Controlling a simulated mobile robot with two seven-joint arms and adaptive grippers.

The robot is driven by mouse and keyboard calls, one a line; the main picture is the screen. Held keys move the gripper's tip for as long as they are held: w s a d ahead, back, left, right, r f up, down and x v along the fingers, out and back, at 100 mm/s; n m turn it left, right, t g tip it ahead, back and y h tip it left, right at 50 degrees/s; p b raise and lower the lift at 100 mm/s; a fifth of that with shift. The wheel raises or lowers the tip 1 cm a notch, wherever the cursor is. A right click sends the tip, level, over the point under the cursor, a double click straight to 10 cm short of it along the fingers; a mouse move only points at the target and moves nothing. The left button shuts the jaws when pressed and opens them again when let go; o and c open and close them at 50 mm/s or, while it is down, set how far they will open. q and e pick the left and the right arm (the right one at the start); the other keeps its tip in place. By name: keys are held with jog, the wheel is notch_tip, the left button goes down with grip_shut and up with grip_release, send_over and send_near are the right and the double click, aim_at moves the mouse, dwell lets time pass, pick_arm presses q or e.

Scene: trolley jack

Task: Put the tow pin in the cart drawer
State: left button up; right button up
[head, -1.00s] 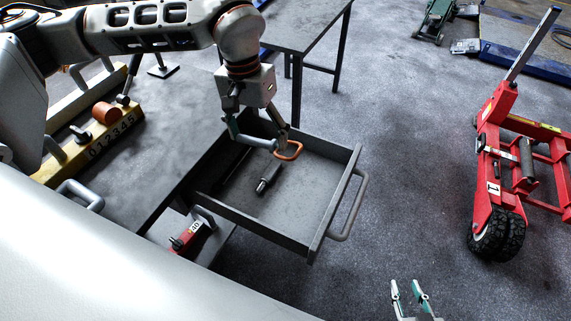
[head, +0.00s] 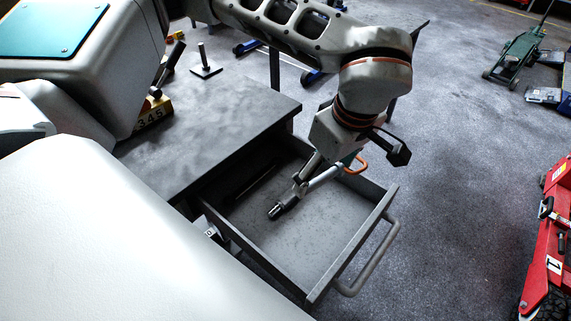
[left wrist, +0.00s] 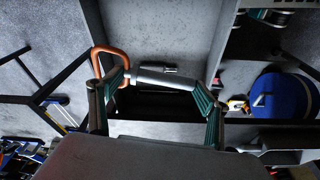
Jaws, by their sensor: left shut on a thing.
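The tow pin (head: 323,179) is a grey shaft with an orange loop at one end. My left gripper (head: 318,174) is shut on it, over the open cart drawer (head: 343,268). In the left wrist view, the pin (left wrist: 165,79) spans between the two teal-padded fingers of my left gripper (left wrist: 160,95), with its orange loop at the left finger. I cannot tell how far it is above the drawer floor. A dark, short cylindrical piece (head: 284,207) lies on the drawer floor near the pin. My right gripper is not in view.
The drawer juts from the dark cart top (head: 205,112), its bar handle (head: 372,262) towards the lower right. A yellow numbered block (head: 153,113) and a small stand (head: 205,68) are on the cart top. A red jack (head: 545,245) stands at right, a green one (head: 518,55) beyond. Floor between is clear.

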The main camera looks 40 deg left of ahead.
pick_arm(q)
jog(key=shift+s+f+n+y, duration=0.25)
jog(key=shift+f+n+y, duration=0.05)
jog(key=shift+n, duration=0.6)
jog(key=shift+f+g+b, duration=0.25)
jog(key=shift+g+b, duration=0.05)
jog(key=b, duration=0.1)
send_over(311, 233)
jog(key=shift+n, duration=0.3)
jog(key=f, duration=1.5)
jog(key=shift+d+f, duration=0.15)
jog(key=shift+d, duration=0.25)
jog(key=shift+d+b+x, duration=0.2)
jog(key=shift+d+x, duration=0.05)
jog(key=shift+x, duration=0.75)
jog(key=shift+d+b+x, duration=0.15)
jog(key=shift+d+x, duration=0.1)
jog(key=shift+x, duration=0.8)
jog(key=shift+f, duration=0.1)
jog(key=shift+f, duration=0.15)
jog(key=o, duration=1.3)
